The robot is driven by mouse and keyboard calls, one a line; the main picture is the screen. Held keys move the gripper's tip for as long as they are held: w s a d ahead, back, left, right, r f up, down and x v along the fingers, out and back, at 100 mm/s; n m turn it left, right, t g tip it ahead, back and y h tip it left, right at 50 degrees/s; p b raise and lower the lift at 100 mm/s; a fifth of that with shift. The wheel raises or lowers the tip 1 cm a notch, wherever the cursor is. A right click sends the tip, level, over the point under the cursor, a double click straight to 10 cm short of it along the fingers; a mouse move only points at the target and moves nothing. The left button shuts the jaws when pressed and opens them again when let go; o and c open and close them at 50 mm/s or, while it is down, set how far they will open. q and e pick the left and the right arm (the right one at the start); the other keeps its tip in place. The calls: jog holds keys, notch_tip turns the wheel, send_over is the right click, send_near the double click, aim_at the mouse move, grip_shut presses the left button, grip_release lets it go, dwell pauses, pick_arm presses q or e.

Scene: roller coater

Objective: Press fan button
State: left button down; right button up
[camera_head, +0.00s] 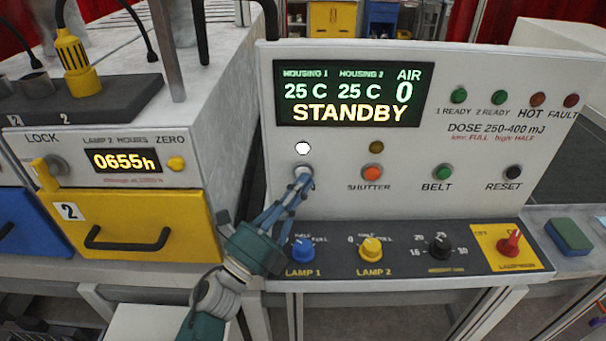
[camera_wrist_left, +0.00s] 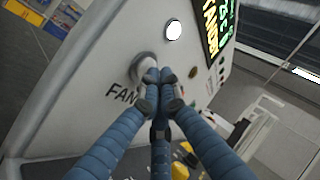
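The fan button (camera_wrist_left: 143,62) is a pale round knob in a grey ring on the white panel, with the label FAN beside it in the left wrist view. A round lamp (camera_head: 302,148) above the button glows white. My right gripper is not in view.
The display (camera_head: 352,95) reads STANDBY, AIR 0. The shutter (camera_head: 376,171), belt (camera_head: 444,172) and reset (camera_head: 513,172) buttons are to the right. Below, a dark ledge bears the blue lamp 1 knob (camera_head: 303,249), yellow lamp 2 knob (camera_head: 370,247) and red switch (camera_head: 510,243).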

pick_arm(q)
jog(key=shift+s, duration=0.75)
jog(key=shift+s, duration=0.1)
jog(key=shift+s, duration=2.4)
jog(key=shift+a, duration=0.1)
